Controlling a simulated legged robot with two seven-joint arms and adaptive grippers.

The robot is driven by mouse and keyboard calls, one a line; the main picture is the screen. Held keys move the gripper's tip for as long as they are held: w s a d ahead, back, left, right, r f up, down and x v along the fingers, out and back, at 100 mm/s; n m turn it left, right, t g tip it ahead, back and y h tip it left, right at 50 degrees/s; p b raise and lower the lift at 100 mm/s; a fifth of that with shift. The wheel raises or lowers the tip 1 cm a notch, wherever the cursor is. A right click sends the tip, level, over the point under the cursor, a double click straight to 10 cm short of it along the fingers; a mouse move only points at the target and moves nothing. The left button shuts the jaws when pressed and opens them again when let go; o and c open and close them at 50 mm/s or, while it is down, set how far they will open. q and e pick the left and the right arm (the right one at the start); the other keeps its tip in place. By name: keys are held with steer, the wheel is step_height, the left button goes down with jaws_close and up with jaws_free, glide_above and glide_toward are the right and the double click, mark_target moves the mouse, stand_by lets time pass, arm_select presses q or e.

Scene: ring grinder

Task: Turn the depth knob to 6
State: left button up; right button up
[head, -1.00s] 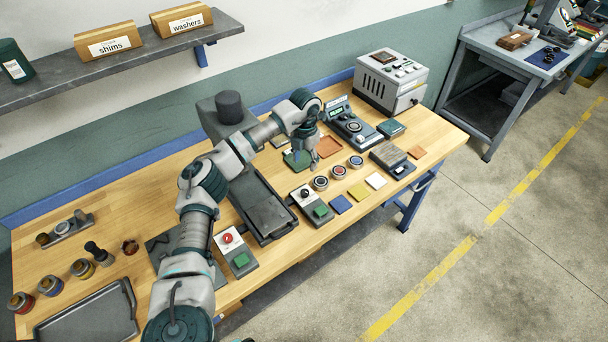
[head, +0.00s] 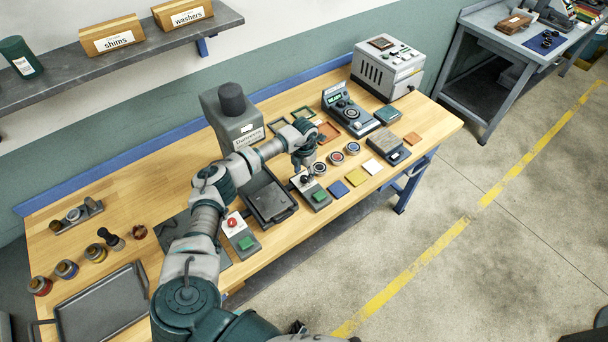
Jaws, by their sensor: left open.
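A small grey control box (head: 318,197) with a black knob and a green button stands on the wooden bench, right of the dark tray-like bed of the grey machine (head: 222,118). The black knob (head: 305,179) sits at the box's back end. Its scale and pointer are too small to read, and I cannot read a depth label. My left gripper (head: 303,172) is open, pointing down just above and behind this knob and partly covering it. Whether the fingers touch the knob or straddle it I cannot tell. My right gripper is not in view.
Another box with a red button (head: 232,222) stands to the left. Several round ring gauges (head: 336,158) and coloured square plates (head: 356,177) lie right of the knob box. A blue-grey console with a dial (head: 350,113) stands behind. A dark tray (head: 103,308) lies front left.

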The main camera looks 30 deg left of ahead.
arm_select(q)
steer(key=shift+f, duration=1.1)
jaws_close()
steer(key=shift+f+m+b, duration=0.15)
steer(key=shift+m+b, duration=0.65)
steer(key=shift+r+m+b, duration=0.2)
steer(key=shift+m+b, duration=0.3)
steer(key=shift+m, duration=0.5)
jaws_free()
